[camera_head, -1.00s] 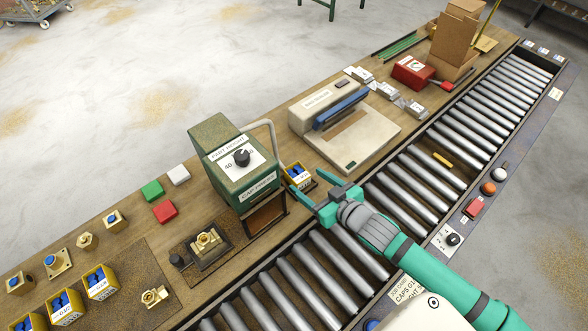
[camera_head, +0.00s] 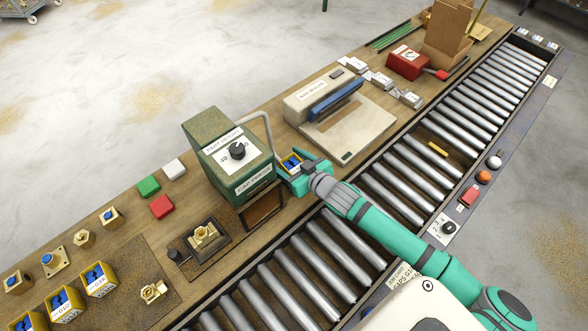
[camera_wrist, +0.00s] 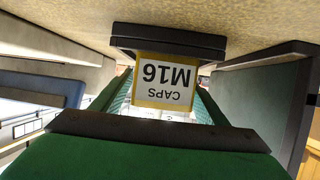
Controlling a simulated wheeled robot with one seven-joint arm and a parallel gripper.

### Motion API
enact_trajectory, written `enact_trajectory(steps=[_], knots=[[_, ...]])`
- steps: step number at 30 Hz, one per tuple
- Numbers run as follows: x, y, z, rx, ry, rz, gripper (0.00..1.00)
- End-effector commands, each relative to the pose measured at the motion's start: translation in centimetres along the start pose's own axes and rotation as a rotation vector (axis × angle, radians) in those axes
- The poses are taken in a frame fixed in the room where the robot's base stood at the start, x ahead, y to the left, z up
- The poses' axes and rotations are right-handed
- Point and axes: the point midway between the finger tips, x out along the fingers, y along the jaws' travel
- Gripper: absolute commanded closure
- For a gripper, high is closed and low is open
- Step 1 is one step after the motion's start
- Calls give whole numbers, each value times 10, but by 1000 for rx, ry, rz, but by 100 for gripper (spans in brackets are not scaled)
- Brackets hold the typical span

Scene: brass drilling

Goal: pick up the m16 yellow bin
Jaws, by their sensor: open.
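The yellow m16 bin (camera_head: 290,163) stands on the bench between the green cap press and the sealing machine, with blue caps inside. In the wrist view its white label "CAPS M16" (camera_wrist: 163,82) appears upside down and faces my gripper, and the bin sits on a dark base. My gripper (camera_head: 297,169) is open and low at the bin, its teal fingers pointing toward it, one along each side. In the wrist view the fingers (camera_wrist: 157,105) flank the label with gaps. How far they reach past the bin's front is hidden.
The green cap press (camera_head: 235,160) stands close to the left of the bin. The sealer (camera_head: 320,97) with its pale plate is to the right. The roller conveyor (camera_head: 330,243) runs along the bench's near side. Other yellow bins (camera_head: 66,306) stand at lower left.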

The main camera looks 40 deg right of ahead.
Motion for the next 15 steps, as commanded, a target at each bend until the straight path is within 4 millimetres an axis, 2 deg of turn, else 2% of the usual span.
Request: enact_trajectory(steps=[7,8,13,15], knots=[[2,0,0,0,0,0,33],[2,0,0,0,0,0,38],[2,0,0,0,0,0,78],[2,0,0,0,0,0,79]])
